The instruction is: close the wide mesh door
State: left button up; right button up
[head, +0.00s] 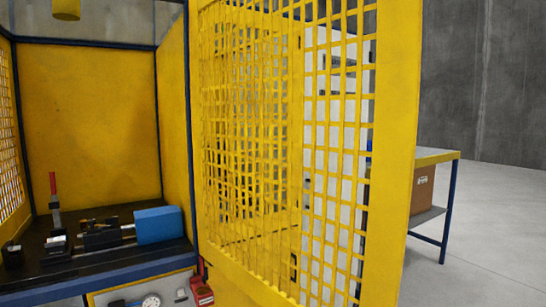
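The wide mesh door (393,150) is a yellow frame with a yellow grid. It stands open in the head view, swung out toward me from the right side of the yellow enclosure (90,110), and fills the middle of the picture. Through its grid I see more yellow mesh and a white surface behind. The enclosure's front is open to the left of the door. Neither of my grippers is in view, and I see no contact with the door.
Inside the enclosure, a dark bench holds a machine with a blue block (158,225) and a red-handled lever (53,190). A red box (201,293) and a round gauge (151,301) sit below. At right, a table (437,155) has a cardboard box (422,188) beneath; open floor lies beyond.

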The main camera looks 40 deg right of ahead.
aim_at(398, 35)
jog(key=k+l+u, duration=0.2)
jog(key=k+l, duration=0.3)
jog(key=k, duration=0.2)
jog(key=k+l+u, duration=0.1)
jog(key=l, duration=0.3)
jog(key=k+l+u, duration=0.1)
jog(key=k+l, duration=0.2)
jog(key=l, duration=0.5)
jog(key=k+l+u, duration=0.1)
jog(key=l, duration=0.35)
jog(key=i+l, duration=0.1)
jog(key=l, duration=0.45)
jog(key=i+l+u, duration=0.1)
jog(key=l, duration=0.5)
jog(key=i+l, duration=0.1)
jog(key=l, duration=0.45)
jog(key=i+u, duration=0.05)
